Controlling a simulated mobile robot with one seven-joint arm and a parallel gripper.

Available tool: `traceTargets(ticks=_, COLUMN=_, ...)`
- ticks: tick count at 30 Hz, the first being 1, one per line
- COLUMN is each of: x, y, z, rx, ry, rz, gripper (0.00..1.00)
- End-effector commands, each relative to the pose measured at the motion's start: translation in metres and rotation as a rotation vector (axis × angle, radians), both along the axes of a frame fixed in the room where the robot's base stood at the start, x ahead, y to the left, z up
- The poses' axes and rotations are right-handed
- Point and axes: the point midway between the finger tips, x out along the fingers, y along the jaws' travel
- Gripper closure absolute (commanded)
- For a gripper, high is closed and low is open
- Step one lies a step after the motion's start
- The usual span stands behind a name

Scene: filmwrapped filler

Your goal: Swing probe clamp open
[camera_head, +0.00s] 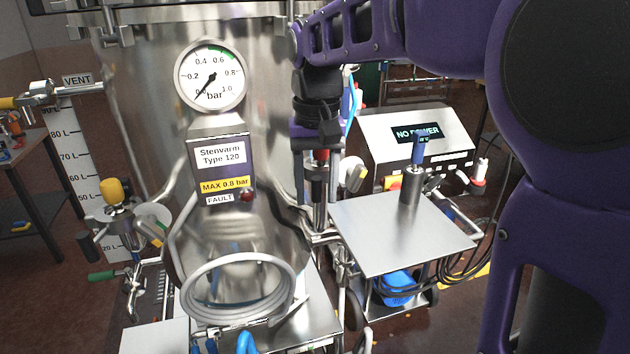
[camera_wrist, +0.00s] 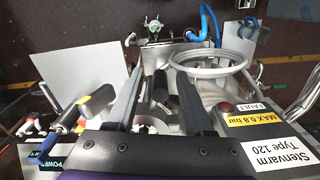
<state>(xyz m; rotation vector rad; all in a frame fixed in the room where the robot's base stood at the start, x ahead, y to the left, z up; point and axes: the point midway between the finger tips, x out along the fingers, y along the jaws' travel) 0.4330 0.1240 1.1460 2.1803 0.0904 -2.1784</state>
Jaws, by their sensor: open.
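My gripper (camera_head: 317,180) points down beside the steel tank, to the right of its label box. In the wrist view my gripper (camera_wrist: 158,78) has its two grey fingers spread apart. An upright metal fitting with a red band (camera_head: 320,156) shows between the fingers in the head view. Metal fittings and a dark cylinder (camera_wrist: 160,90) lie between and below them in the wrist view. I cannot tell which part is the probe clamp, or whether the fingers touch anything.
The tank (camera_head: 140,100) carries a gauge (camera_head: 210,75) and a label box (camera_head: 222,170). Right stands a steel table (camera_head: 400,240), with a blue-handled post (camera_head: 417,150) and a "NO POWER" unit (camera_head: 370,130) behind. A coiled hose (camera_head: 240,315) hangs low in front.

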Motion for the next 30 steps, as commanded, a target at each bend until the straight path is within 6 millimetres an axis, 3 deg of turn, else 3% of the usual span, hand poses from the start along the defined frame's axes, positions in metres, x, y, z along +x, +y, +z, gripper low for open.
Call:
traceTargets(ticks=3, x=0.0000, y=-0.0001, z=0.0001, rx=0.000, ry=0.000, rz=0.000, gripper=0.48)
traceTargets(ticks=12, x=-0.0001, y=-0.0001, z=0.0002, rx=0.000, ry=0.001, rz=0.000, gripper=1.00)
traceTargets(ticks=30, x=-0.0002, y=0.0000, z=0.0004, rx=0.000, ry=0.001, rz=0.000, gripper=1.00)
